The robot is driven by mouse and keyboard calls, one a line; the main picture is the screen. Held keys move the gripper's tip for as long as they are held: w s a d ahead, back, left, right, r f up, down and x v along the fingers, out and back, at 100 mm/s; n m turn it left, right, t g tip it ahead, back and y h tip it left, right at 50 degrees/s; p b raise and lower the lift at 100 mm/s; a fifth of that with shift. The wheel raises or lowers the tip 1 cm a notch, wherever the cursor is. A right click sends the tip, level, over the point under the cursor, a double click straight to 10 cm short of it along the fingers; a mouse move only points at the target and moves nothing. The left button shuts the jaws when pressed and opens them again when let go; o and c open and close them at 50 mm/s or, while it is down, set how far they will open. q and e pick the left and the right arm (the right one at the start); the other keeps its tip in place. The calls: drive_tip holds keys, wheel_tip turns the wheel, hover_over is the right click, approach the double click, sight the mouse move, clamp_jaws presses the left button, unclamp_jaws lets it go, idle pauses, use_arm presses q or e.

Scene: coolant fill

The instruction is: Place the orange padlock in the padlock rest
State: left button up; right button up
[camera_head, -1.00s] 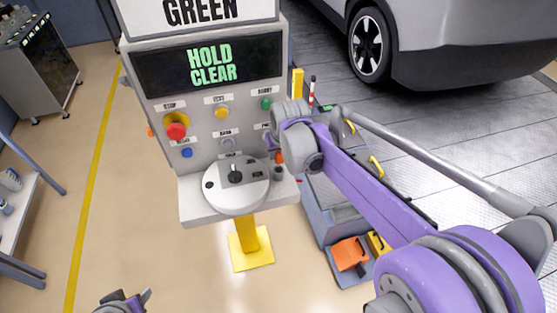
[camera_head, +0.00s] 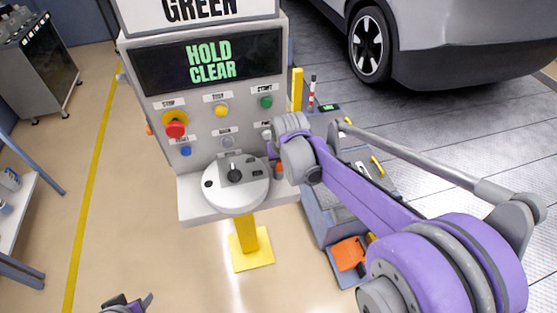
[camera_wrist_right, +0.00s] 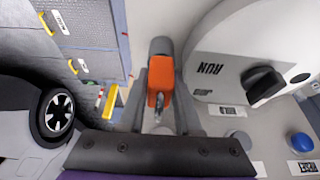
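The orange padlock (camera_wrist_right: 160,87) is between the two grey fingers of my right gripper (camera_wrist_right: 162,95) in the wrist view, and the fingers appear to press its sides. In the head view my right gripper (camera_head: 275,150) is at the right side of the grey console (camera_head: 188,198), beside the round white selector disc (camera_head: 222,199). Only a small orange patch of the padlock (camera_head: 279,168) shows there. A grey rounded piece (camera_wrist_right: 161,46) lies just beyond the padlock; I cannot tell whether it is the padlock rest. My left gripper (camera_head: 127,303) is partly cut off at the bottom edge.
The console has a red knob (camera_head: 175,124), several buttons and a screen (camera_head: 209,63) reading HOLD CLEAR. A blue-grey unit (camera_head: 318,222) with an orange item (camera_head: 348,253) stands right of the yellow post (camera_head: 249,238). A car (camera_head: 470,45) is behind.

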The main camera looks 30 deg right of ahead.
drive_tip(key=o, duration=0.5)
drive_tip(key=shift+w, duration=0.1)
drive_tip(key=shift+c, duration=0.2)
use_arm(q)
drive_tip(key=shift+w, duration=0.1)
use_arm(e)
drive_tip(key=shift+r, duration=0.25)
drive_tip(key=p+v, duration=0.1)
drive_tip(key=v, duration=1.1)
use_arm(q)
drive_tip(key=shift+w+r, duration=0.3)
drive_tip(key=shift+r, duration=0.3)
drive_tip(key=shift+w+r, duration=0.25)
drive_tip(key=shift+r, duration=0.3)
use_arm(e)
drive_tip(key=s+a+f+n+t, duration=0.1)
drive_tip(key=s+a+f, duration=0.3)
drive_tip(key=s+f, duration=0.1)
drive_tip(key=s+a+f+n+y, duration=0.1)
drive_tip(key=s+a+f, duration=0.4)
drive_tip(key=s, duration=0.3)
drive_tip(key=shift+s+f+n+t, duration=0.2)
drive_tip(key=shift+s+n+t, duration=0.05)
drive_tip(key=shift+n+t, duration=0.15)
drive_tip(key=shift+a, duration=0.1)
